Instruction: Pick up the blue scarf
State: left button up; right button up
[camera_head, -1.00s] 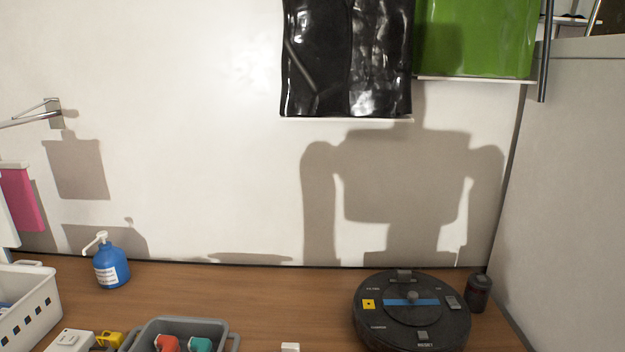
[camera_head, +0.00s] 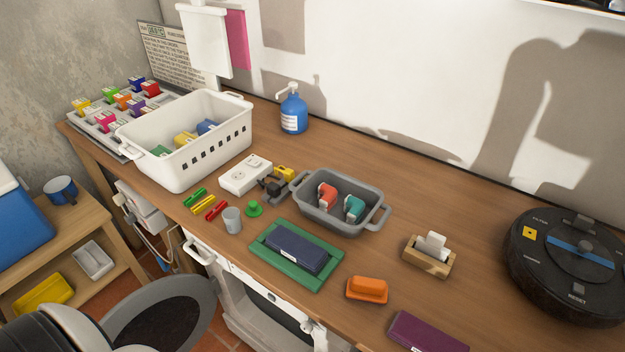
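A dark blue folded bundle (camera_head: 295,248), which looks like the blue scarf, lies on a green tray (camera_head: 262,270) near the front edge of the wooden worktop. Its top is uncovered. A smaller blue thing (camera_head: 207,127) sits in the white basket (camera_head: 180,180), partly hidden by its walls; I cannot tell what it is. Neither of my grippers shows in the head view.
A grey tub (camera_head: 345,222) with red and teal things stands behind the green tray. An orange block (camera_head: 367,290) and a purple folded bundle (camera_head: 425,333) lie to its right. A grey cup (camera_head: 232,220) stands to its left. A black round device (camera_head: 575,265) sits far right.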

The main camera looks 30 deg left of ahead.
aim_at(311, 256)
jog(key=u, duration=1)
